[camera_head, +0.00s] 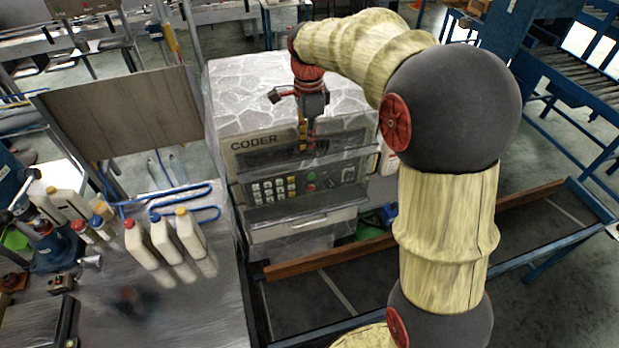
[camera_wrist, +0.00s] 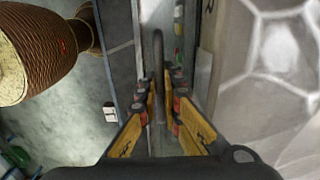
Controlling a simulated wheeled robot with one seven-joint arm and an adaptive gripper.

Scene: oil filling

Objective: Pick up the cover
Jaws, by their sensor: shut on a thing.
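The grey machine marked CODER (camera_head: 258,142) stands at the middle of the head view. The cover seems to be the grey panel (camera_head: 342,138) on its upper front, above the keypad. My gripper (camera_head: 304,146) points down at this front. In the wrist view my gripper (camera_wrist: 163,88) has its yellow fingers on either side of a thin grey bar (camera_wrist: 158,45), apparently the cover's handle, and is shut on it. The fingertips partly hide the bar, and the cover's far side is hidden by my arm and gripper.
Several white bottles with coloured caps (camera_head: 140,244) stand on the metal table (camera_head: 180,315) at the left. A keypad panel (camera_head: 280,188) sits below the cover. A rusty-edged, blue-framed conveyor (camera_head: 330,258) runs in front of the machine. A brown board (camera_head: 125,112) stands behind the table.

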